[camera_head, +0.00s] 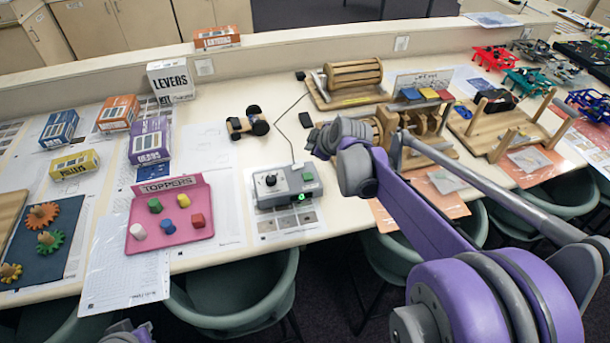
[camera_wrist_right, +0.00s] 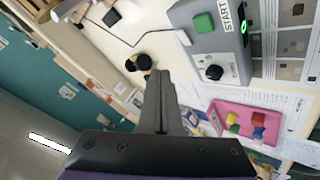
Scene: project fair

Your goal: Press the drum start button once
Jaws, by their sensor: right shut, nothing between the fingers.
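The grey control box (camera_head: 285,187) stands near the table's front edge, with a black knob (camera_head: 271,180), a green button (camera_head: 308,176) and a lit green lamp. In the right wrist view the green button (camera_wrist_right: 203,22) sits beside the START label, up and right of the fingers, not touched by them. My right gripper (camera_wrist_right: 160,78) is shut and empty. In the head view the end of my right arm is right of and behind the box, apart from it. The wooden drum (camera_head: 353,74) lies on its stand behind. My left gripper's fingers are not seen.
The pink TOPPERS tray (camera_head: 140,243) with coloured pieces is left of the box. A small wheeled car (camera_head: 248,123) and a black cable lie behind it. A wooden mechanism (camera_head: 440,120) stands right, beside my arm. Green chairs (camera_head: 240,290) line the front edge.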

